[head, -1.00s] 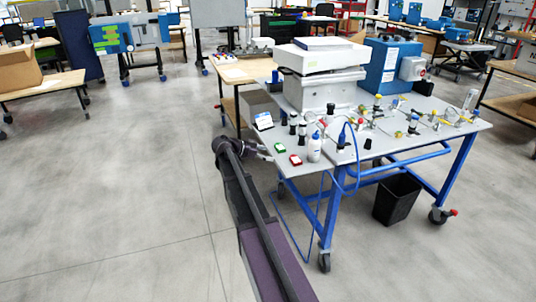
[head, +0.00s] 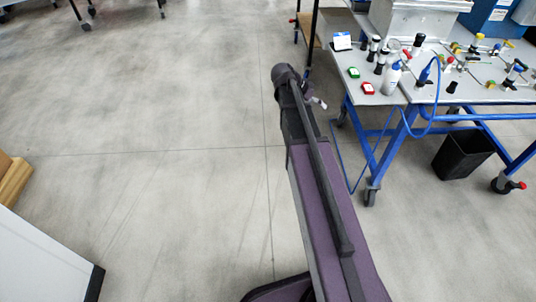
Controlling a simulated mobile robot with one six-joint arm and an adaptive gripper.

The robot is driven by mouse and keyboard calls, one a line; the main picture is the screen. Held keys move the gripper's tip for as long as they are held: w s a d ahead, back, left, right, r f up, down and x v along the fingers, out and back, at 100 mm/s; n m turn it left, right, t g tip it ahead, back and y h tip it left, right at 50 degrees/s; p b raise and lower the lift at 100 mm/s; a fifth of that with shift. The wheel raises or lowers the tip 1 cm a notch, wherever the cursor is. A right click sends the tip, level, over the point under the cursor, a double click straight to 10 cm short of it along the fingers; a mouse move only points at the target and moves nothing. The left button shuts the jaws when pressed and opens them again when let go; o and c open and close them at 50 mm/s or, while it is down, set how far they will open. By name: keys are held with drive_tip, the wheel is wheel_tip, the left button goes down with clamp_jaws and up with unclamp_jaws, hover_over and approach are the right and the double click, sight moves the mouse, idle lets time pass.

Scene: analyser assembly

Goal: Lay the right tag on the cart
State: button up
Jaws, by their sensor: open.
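Two small tags lie on the front left of the grey-topped, blue-framed wheeled table (head: 372,113). One is green with a white face (head: 353,73). The other, red with a white face (head: 368,89), is nearer and further right. My gripper (head: 318,102) shows only partly beyond the end of my arm, small, open, with nothing visible in it. It is left of the table edge and apart from both tags. I cannot tell for sure which thing is the cart; a white flat-topped body (head: 40,262) with a dark edge stands at the lower left.
A white bottle (head: 391,80) stands right of the red tag, with dark-capped vials (head: 380,63) behind. A blue hose (head: 432,125) hangs off the table front. A black bin (head: 462,155) stands beneath. Cardboard (head: 14,180) is at the left edge. The floor between is clear.

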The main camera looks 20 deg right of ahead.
drive_tip(key=s+a+f+n+y, duration=0.1)
drive_tip(key=s+a+n+y, duration=0.2)
drive_tip(key=a, duration=0.4)
drive_tip(key=s+a+f+n+t+y, duration=0.1)
drive_tip(key=s+a+f+n+y, duration=0.1)
drive_tip(key=s+a+n, duration=0.4)
drive_tip(key=s+a+f+n+y, duration=0.2)
drive_tip(key=s+a+n+y, duration=0.1)
drive_tip(key=a, duration=0.7)
drive_tip(key=shift+s+f+n+y, duration=0.15)
drive_tip(key=shift+s+n+y, duration=0.15)
drive_tip(key=shift+s+n, duration=0.75)
drive_tip(key=shift+s+m, duration=0.2)
drive_tip(key=shift+m, duration=0.05)
